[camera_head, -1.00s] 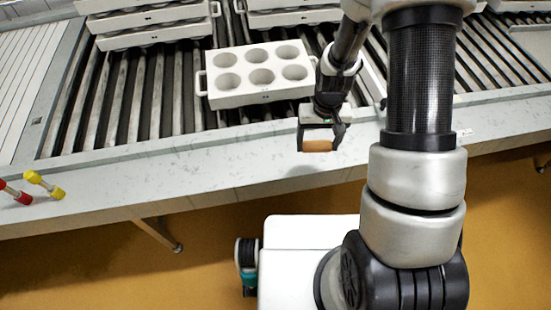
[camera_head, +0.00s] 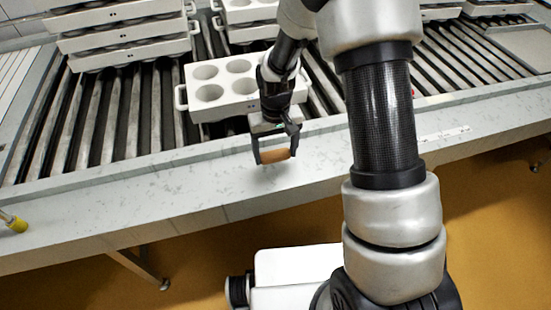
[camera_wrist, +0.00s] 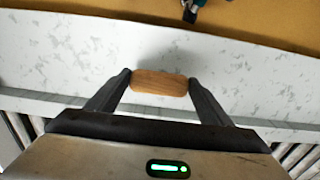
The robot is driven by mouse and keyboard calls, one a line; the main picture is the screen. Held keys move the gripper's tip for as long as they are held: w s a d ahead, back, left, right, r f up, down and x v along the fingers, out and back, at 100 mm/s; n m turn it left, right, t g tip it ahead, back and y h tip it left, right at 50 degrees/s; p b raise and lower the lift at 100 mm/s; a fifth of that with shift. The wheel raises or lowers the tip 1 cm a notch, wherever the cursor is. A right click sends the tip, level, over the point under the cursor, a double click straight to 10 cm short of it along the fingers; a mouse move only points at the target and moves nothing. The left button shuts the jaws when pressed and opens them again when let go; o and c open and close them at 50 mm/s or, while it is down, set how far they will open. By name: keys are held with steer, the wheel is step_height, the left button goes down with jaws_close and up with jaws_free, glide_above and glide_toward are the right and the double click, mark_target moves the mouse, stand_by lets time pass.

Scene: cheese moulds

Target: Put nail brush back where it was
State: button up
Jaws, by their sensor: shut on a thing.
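The nail brush has a light brown wooden body (camera_head: 276,156). It shows in the wrist view (camera_wrist: 159,82) as a short rounded bar between the two dark fingers. My gripper (camera_wrist: 158,84) is shut on the brush at its two ends. In the head view my gripper (camera_head: 275,157) holds it over the pale speckled front ledge (camera_head: 200,190). The gap between brush and ledge is hard to judge. The bristles are not visible.
A white mould block (camera_head: 205,108) with round cups stands on the roller conveyor just behind my gripper. Stacked moulds (camera_head: 125,38) stand at the back left. A yellow-ended object (camera_head: 14,222) lies at the ledge's left end. The ledge between is clear.

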mark_target(276, 156)
steer(key=shift+f, duration=1.4)
steer(key=shift+f+b, duration=0.2)
steer(key=shift+b, duration=0.1)
steer(key=o, duration=0.9)
